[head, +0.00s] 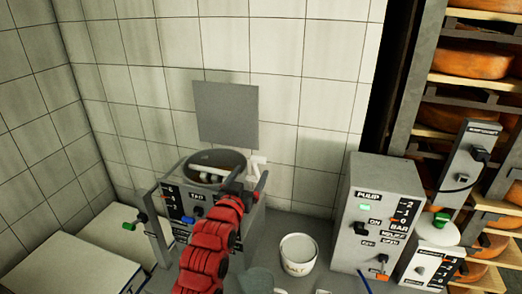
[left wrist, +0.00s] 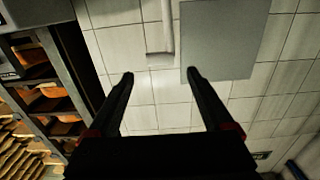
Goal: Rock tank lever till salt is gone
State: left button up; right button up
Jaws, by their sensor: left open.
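The grey tank box (head: 180,205) stands against the tiled wall, with a round dark-rimmed opening (head: 216,158) on top and pale shapes inside it. Its front has a scale with a red mark and a blue knob (head: 187,220). A green-tipped handle (head: 142,218) sits at its left side; I cannot tell whether this is the tank lever. My left gripper (head: 250,188) is at the tank's right rear, partly hidden by its red arm. In the left wrist view its two fingers (left wrist: 160,75) are apart with nothing between them. My right gripper is out of view.
A white salt bucket (head: 298,256) stands right of the tank. A grey pump box (head: 375,218) is further right, beside cheese shelves (head: 470,64). A grey plate (head: 226,113) hangs on the wall. A white box (head: 75,268) stands at lower left.

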pick_arm(q)
jog(key=p+x, duration=0.3)
jog(key=x, duration=0.8)
jog(key=shift+w+p, duration=0.15)
jog(key=shift+p, duration=0.15)
jog(key=shift+f, duration=0.1)
grip_shut()
jog(key=shift+d, duration=0.1)
